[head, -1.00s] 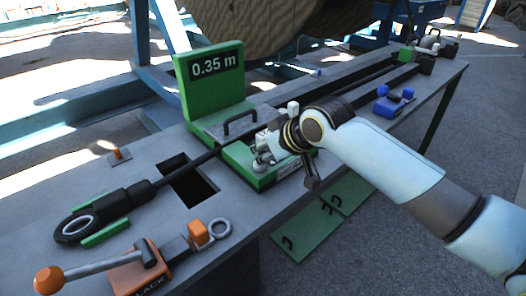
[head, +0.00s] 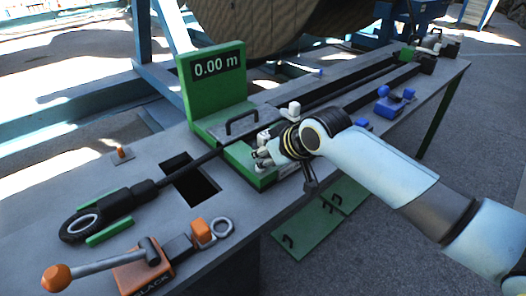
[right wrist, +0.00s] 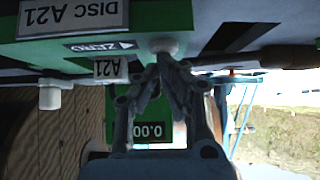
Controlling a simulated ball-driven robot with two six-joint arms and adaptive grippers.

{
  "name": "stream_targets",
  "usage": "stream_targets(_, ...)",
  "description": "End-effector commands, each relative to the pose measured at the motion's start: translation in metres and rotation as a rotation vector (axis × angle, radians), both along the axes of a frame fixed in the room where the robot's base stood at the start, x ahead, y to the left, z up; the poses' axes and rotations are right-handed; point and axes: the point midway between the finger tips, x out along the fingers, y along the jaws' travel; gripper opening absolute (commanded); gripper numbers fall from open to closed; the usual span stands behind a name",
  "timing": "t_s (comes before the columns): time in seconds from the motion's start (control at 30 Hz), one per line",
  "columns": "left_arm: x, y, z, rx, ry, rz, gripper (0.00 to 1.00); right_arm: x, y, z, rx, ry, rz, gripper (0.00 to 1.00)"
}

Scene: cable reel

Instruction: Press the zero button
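The green length counter (head: 213,88) stands on the bench, and its display (head: 217,66) reads 0.00 m. In the right wrist view the white zero button (right wrist: 164,45) sits on the green housing beside a black label (right wrist: 100,46) reading ZERO with an arrow. My right gripper (head: 262,158) is down at the front of the counter's green base. In the right wrist view its fingers (right wrist: 163,62) are closed together with the tips at the button, apparently touching it. In the head view the gripper hides the button. My left gripper is not in view.
A black cable (head: 290,122) runs along the bench through the counter. A white knob (head: 294,109) and a dark handle (head: 241,122) are close to my gripper. An orange-handled slack lever (head: 100,266) and a rectangular opening (head: 190,187) are at the left.

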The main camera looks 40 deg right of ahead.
Motion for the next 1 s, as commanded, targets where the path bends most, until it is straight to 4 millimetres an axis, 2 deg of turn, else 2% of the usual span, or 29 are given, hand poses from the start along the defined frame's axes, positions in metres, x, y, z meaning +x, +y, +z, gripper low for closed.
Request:
stream_targets(0.03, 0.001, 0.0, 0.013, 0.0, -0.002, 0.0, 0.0, -0.001, -0.001, 0.01, -0.001, 0.008, -0.001, 0.0)
stream_targets(0.2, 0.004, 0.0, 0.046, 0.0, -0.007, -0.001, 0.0, 0.009, -0.003, 0.046, 0.001, -0.008, -0.003, 0.0)
stream_targets(0.27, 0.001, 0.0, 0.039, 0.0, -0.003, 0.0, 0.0, -0.006, -0.005, 0.05, -0.004, -0.009, 0.001, 0.0)
stream_targets(0.4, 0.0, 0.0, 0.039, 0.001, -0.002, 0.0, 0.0, -0.029, -0.006, 0.072, -0.003, -0.01, 0.001, 0.0)
stream_targets(0.6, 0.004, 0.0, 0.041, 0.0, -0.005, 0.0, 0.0, -0.052, -0.007, 0.096, -0.002, -0.012, 0.0, 0.0)
stream_targets(0.77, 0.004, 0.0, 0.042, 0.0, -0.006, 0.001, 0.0, -0.06, -0.007, 0.106, 0.0, -0.014, -0.001, 0.0)
stream_targets(1.0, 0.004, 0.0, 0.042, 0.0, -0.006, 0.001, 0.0, -0.061, -0.007, 0.107, 0.002, -0.014, -0.002, 0.0)
